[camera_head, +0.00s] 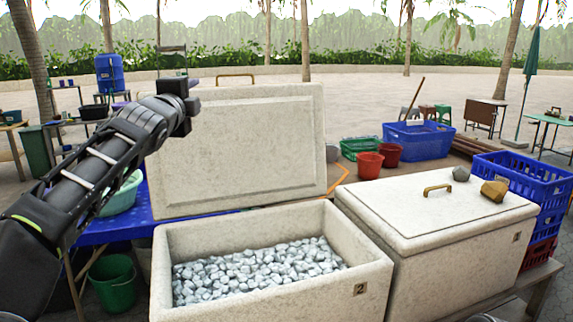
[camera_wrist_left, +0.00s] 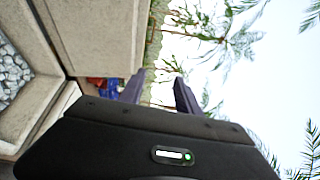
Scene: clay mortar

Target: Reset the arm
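My left arm reaches up from the left in the head view. Its gripper (camera_head: 194,94) is raised in front of the upright lid (camera_head: 240,150) of the open stone-coloured box (camera_head: 275,302), near the lid's left side. In the left wrist view the two dark fingers of my left gripper (camera_wrist_left: 158,90) stand apart with nothing between them. The view is turned sideways, with the box and its grey stones at the left edge. My right gripper does not show.
The box marked 2 holds many grey stones (camera_head: 250,272). A closed box (camera_head: 435,215) to its right carries two loose rocks on its lid. Blue crates (camera_head: 520,180) stand far right. A green bucket (camera_head: 113,284) is below the blue table at left.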

